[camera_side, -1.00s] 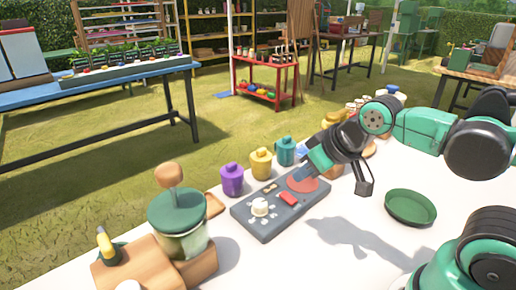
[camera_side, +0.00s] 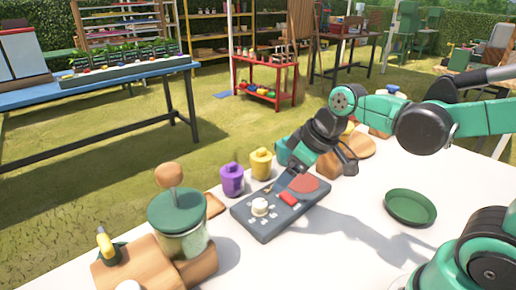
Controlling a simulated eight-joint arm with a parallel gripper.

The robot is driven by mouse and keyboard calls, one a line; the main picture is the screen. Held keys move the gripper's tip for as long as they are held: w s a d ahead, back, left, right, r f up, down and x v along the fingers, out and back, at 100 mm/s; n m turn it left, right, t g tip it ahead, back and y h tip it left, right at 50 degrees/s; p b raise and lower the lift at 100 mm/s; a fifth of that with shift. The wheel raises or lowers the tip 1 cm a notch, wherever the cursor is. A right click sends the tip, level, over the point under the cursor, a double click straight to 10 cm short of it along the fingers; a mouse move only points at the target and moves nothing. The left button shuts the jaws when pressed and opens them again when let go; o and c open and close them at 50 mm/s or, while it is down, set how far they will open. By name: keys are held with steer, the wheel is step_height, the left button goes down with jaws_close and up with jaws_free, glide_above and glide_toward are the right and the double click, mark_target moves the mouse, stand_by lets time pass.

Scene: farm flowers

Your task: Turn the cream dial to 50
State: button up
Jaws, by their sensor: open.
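The cream dial (camera_side: 260,206) stands on the left part of a dark grey control panel (camera_side: 268,229) on the white table. The panel also carries a red switch (camera_side: 289,199) and a round red pad (camera_side: 304,184). My gripper (camera_side: 285,180) is open and empty above the far edge of the panel, to the right of and behind the dial, apart from it. Its fingertips are small and partly hidden against the panel. The dial's markings are too small to read.
Purple (camera_side: 232,180) and yellow (camera_side: 261,164) bottles stand behind the panel. A green-lidded jar (camera_side: 180,225) on a wooden base stands to the left. A green dish (camera_side: 410,207) lies to the right. The table in front of the panel is clear.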

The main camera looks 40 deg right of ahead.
mark_target(260, 203)
steer(key=w+f+n, duration=0.1)
steer(key=n, duration=0.1)
steer(key=w+f+n+g+y, duration=0.1)
steer(key=w+f+n, duration=0.1)
steer(key=shift+a+y, duration=0.15)
steer(key=shift+y, duration=0.15)
steer(key=shift+w+f+n+g, duration=0.3)
steer(key=shift+f+n+g, duration=0.2)
steer(key=shift+f+n, duration=0.1)
steer(key=shift+x, duration=2.85)
steer(key=shift+a+r, duration=0.1)
jaws_close()
